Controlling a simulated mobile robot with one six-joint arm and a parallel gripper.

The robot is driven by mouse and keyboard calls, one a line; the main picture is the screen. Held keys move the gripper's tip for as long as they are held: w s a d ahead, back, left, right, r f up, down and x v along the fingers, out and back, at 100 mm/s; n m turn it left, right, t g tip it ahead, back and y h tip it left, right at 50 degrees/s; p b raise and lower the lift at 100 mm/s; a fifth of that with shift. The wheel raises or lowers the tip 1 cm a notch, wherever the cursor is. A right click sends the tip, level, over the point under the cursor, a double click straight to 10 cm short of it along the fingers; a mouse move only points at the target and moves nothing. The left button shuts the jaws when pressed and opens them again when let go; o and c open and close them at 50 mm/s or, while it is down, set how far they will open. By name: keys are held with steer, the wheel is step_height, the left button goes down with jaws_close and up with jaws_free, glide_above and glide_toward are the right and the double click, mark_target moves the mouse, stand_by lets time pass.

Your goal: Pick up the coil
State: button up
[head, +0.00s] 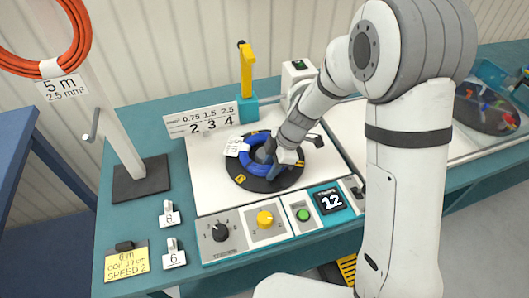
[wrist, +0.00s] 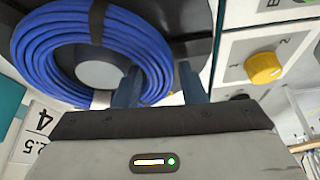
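The blue coil (head: 246,165) lies around the hub of a round black reel plate (head: 250,183) on the white bench machine. Dark ties cross it, and a white tag (head: 237,147) hangs at its left. My gripper (head: 283,166) is down at the coil's right side, hiding part of it. In the wrist view, the blue coil (wrist: 45,55) fills the upper left around a grey hub (wrist: 98,72). My gripper (wrist: 158,75) has its fingers apart, the left one by the coil's inner side, the right one just outside it. Blue strands show between them; firm contact cannot be seen.
A control panel with a black knob (head: 219,232), a yellow knob (head: 265,218) and a display reading 12 (head: 328,200) lies in front. A yellow lever post (head: 247,75) and number board (head: 201,121) stand behind. An orange coil (head: 78,45) hangs at left.

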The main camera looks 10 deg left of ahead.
jaws_close()
steer(key=shift+r, duration=0.1)
stand_by(0.3)
step_height(320, 180, up, 10)
steer(key=b, duration=0.1)
stand_by(0.3)
